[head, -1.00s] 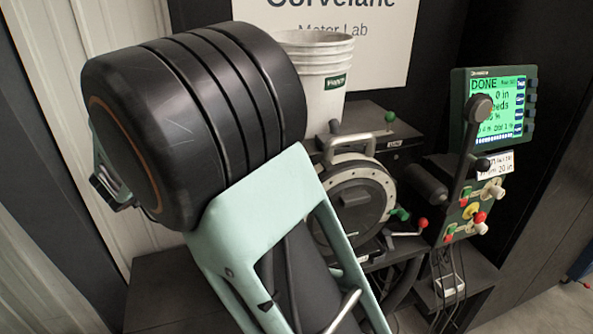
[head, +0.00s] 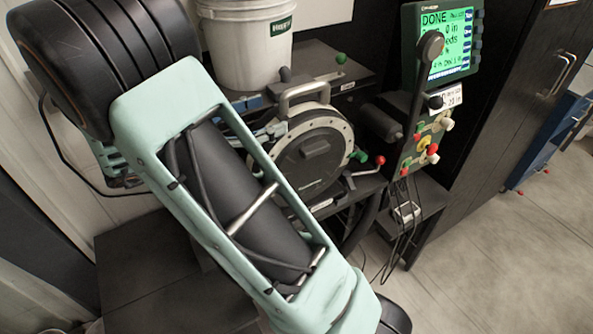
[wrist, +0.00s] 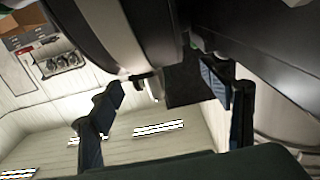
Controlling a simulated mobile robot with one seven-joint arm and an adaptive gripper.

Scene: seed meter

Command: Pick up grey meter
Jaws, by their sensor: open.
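The grey meter (head: 312,150) is a round disc with a dark face, a pale bolted rim and a grey carrying handle (head: 305,92) on top. It sits upright on the black stand in the head view. My gripper (head: 262,118) is partly hidden behind my arm there, with blue-padded fingers just left of the meter's upper rim. In the wrist view my gripper (wrist: 162,82) is open, its fingers spread left and right. A large curved grey body, apparently the meter (wrist: 90,30), fills the top. I cannot tell whether the fingers touch it.
A white bucket (head: 247,45) stands behind and left of the meter. A control panel with a green screen (head: 450,45) and levers stands to the right. A red-knobbed crank (head: 379,160) sticks out at the meter's lower right. Open floor (head: 510,240) lies at right.

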